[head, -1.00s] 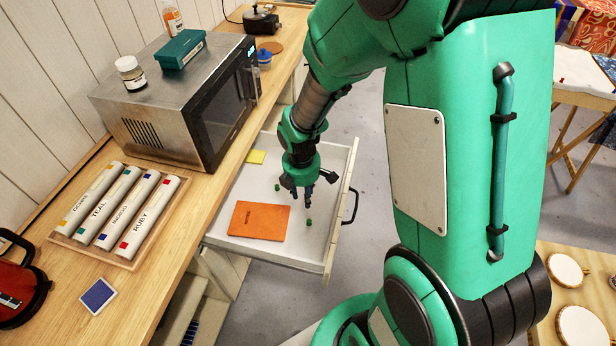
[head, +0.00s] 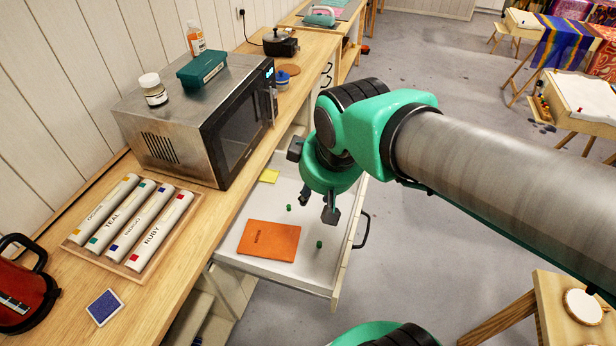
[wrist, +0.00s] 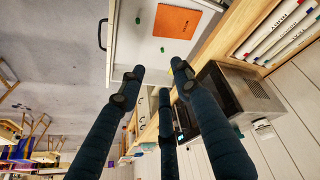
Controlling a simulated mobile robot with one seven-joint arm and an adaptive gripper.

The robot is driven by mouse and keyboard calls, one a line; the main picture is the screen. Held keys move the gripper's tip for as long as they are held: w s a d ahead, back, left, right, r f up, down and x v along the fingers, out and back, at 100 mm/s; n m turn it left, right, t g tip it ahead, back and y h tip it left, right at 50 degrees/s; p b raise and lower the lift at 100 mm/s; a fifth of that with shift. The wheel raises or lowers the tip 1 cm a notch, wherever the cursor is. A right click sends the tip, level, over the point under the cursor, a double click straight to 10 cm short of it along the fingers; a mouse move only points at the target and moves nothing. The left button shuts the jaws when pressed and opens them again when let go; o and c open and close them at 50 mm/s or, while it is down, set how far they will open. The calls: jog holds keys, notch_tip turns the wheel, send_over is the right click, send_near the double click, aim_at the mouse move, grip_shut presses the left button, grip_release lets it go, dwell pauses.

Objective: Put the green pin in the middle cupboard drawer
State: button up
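An open white drawer (head: 318,268) sticks out from under the wooden counter. I cannot tell whether it is the middle one. Two small green pieces lie apart on its floor: one (head: 289,208) behind the orange notebook, one (head: 319,244) to its right; both look like pins. They also show in the wrist view, one (wrist: 138,20) nearer the handle side and one (wrist: 162,49) beside the notebook. My gripper (head: 318,204) is above the drawer, tilted, with its fingers spread. In the wrist view the fingers (wrist: 160,78) are apart with nothing between them.
The microwave (head: 190,130), a tray of labelled tubes (head: 140,262) and a red kettle (head: 22,290) stand on the counter.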

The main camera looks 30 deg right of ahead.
jog(key=s+a+r+m+t, duration=0.1)
jog(key=s+r+m, duration=0.2)
jog(key=s+r, duration=0.1)
jog(key=shift+s+a, duration=0.35)
jog(key=shift+s, duration=0.4)
jog(key=shift+o, duration=0.3)
jog(key=shift+r, duration=0.1)
